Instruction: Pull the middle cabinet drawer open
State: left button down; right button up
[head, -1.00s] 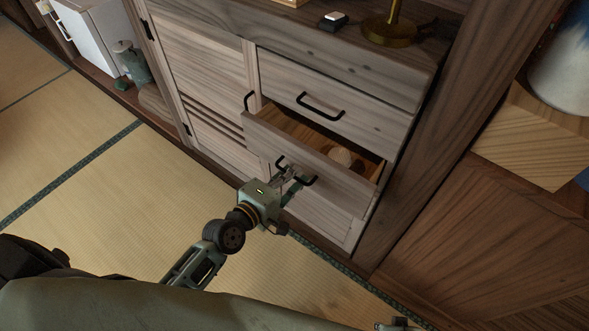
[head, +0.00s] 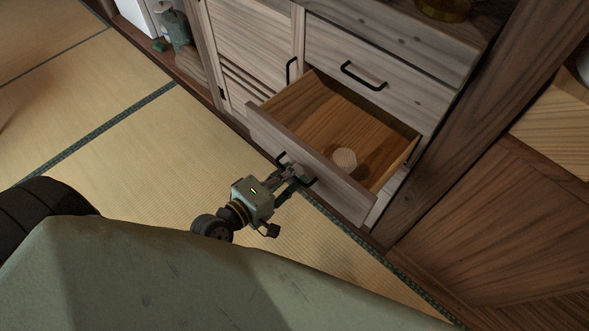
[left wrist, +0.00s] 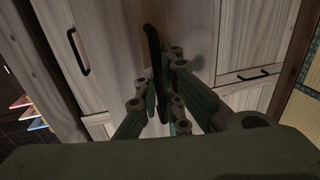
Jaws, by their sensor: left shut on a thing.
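The cabinet's middle drawer (head: 316,172) is pulled well out, with its wooden inside bare except for a round pale object (head: 345,159) near its front right. My left gripper (head: 292,176) is at the drawer's front and shut on its black handle, which also shows in the left wrist view (left wrist: 154,55) as a dark bar between the fingers. The fingers partly cover the handle in the head view. My right gripper is not in view.
The upper drawer, with its black handle (head: 363,76), is shut. A cabinet door (head: 251,45) is shut at the left. Tatami floor (head: 130,150) is clear to the left. A wooden chest (head: 500,235) stands at the right.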

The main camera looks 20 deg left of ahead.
pick_arm(q)
jog(key=c, duration=2.2)
grip_release()
jog(key=v, duration=1.2)
